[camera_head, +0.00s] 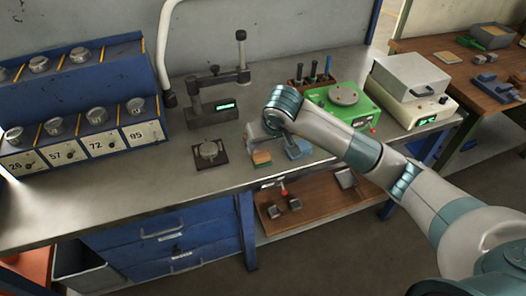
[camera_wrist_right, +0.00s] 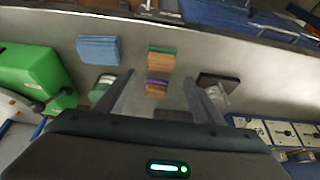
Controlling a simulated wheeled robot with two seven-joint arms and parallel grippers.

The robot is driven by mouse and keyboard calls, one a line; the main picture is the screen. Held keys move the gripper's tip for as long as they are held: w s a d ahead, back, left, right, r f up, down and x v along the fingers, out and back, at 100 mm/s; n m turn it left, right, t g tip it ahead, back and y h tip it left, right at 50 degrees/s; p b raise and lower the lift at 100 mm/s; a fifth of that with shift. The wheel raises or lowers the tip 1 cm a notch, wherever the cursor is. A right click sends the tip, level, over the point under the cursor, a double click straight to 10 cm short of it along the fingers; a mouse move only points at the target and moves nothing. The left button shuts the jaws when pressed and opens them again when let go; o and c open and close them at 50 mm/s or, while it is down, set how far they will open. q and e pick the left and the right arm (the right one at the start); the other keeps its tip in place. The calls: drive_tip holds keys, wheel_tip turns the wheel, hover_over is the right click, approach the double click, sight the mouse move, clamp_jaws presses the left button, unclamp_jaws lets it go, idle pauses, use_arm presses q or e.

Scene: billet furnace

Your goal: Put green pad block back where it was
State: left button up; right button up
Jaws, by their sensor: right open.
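The green pad block (camera_wrist_right: 162,62) is a tan block with a green layer along one edge. It lies on the grey bench in the right wrist view, between the blue block and a black-based fixture. In the head view a tan block (camera_head: 262,158) sits near the bench's front edge. My right gripper (camera_wrist_right: 160,98) is open, its two fingers spread. A similar tan block with a purple layer (camera_wrist_right: 157,88) shows between the fingers; I cannot tell how far below them it is. The green pad block lies beyond the fingertips, apart from them. My left gripper is not in view.
A blue block (camera_head: 298,148) lies to the right of the tan block. A black-based fixture (camera_head: 210,153) stands left. A green scale (camera_head: 345,100), a tool rack (camera_head: 312,78) and a gauge stand (camera_head: 215,105) stand behind. Bare bench (camera_head: 130,185) lies at the front left.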

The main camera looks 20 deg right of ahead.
drive_tip(key=b+v, duration=0.1)
drive_tip(key=v, duration=0.4)
drive_tip(key=shift+s+r, duration=0.15)
drive_tip(key=shift+r, duration=0.2)
